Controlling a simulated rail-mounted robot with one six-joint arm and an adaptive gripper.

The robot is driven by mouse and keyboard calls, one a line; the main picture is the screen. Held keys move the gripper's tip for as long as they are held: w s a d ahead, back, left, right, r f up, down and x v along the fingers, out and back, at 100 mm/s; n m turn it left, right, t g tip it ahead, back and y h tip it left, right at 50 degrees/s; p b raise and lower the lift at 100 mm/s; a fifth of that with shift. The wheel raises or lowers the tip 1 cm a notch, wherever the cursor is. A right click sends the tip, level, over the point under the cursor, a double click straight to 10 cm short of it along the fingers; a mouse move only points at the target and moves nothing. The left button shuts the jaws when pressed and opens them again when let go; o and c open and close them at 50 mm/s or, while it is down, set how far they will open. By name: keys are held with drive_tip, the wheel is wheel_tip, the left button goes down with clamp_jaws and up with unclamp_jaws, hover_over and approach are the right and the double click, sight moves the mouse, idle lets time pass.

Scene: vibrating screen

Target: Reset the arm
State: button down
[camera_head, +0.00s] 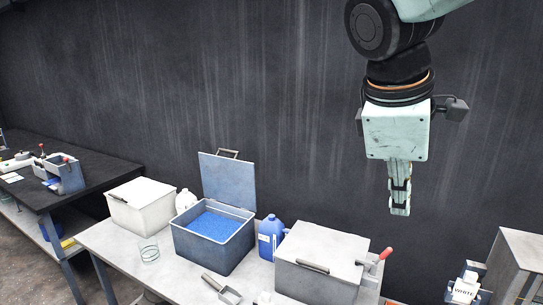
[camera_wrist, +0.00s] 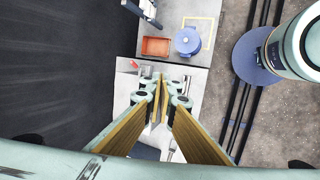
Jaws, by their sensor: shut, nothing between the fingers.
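My gripper (camera_head: 400,210) hangs pointing down in the upper right of the head view. It is high above the light table (camera_head: 118,247) and in front of the dark wall. Its fingers are together with nothing between them. In the wrist view the gripper (camera_wrist: 160,78) shows from above, with its fingertips meeting over the table area. It touches none of the things below.
An open box (camera_head: 213,250) holds blue granules, its lid raised. A closed white box (camera_head: 143,205), a blue jug (camera_head: 270,238), a scoop (camera_head: 225,290) and a closed grey box (camera_head: 320,255) share the table. The wrist view shows an orange tray (camera_wrist: 155,47).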

drive_tip(key=s+a+f+m+y+b, duration=0.1)
drive_tip(key=s+f+m, duration=0.3)
drive_tip(key=s, duration=0.6)
drive_tip(key=s+a+f+m+y+b, duration=0.2)
drive_tip(key=s+f+m, duration=0.3)
drive_tip(key=s+m, duration=0.3)
drive_tip(key=s+b, duration=0.1)
drive_tip(key=s, duration=0.2)
drive_tip(key=shift+s+a+f+t+y, duration=0.2)
drive_tip(key=shift+f+t+y, duration=0.1)
drive_tip(key=shift+t, duration=0.1)
